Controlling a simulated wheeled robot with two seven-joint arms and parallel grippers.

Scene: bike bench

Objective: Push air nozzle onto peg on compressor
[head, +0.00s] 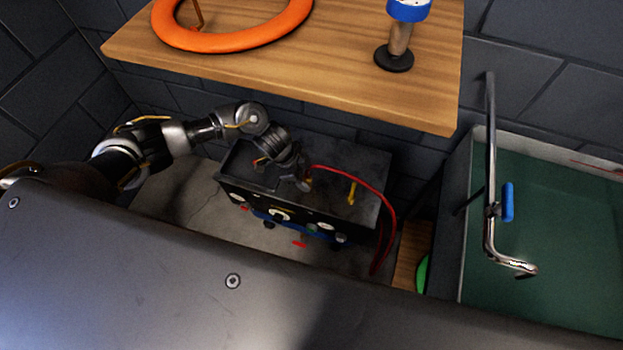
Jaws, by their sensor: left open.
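The compressor (335,155) is a dark box with gauges on its front, standing on the floor below a wooden shelf. A small yellow peg-like part (352,191) stands on its top at the right. A red hose (387,205) arcs over the top from near my left gripper and hangs down the right side. My left gripper (304,184) is over the compressor's top near its front edge, open. Its fingers are small and dark here. A small orange-yellow bit shows beside the fingers, and I cannot tell whether it is the air nozzle. My right gripper is out of view.
The wooden shelf (300,80) overhangs behind the compressor, with an orange ring (232,45) and a blue-topped stand (397,45) on it. A green-lined basin (560,240) with a metal pipe (490,150) and blue handle (508,203) is at right.

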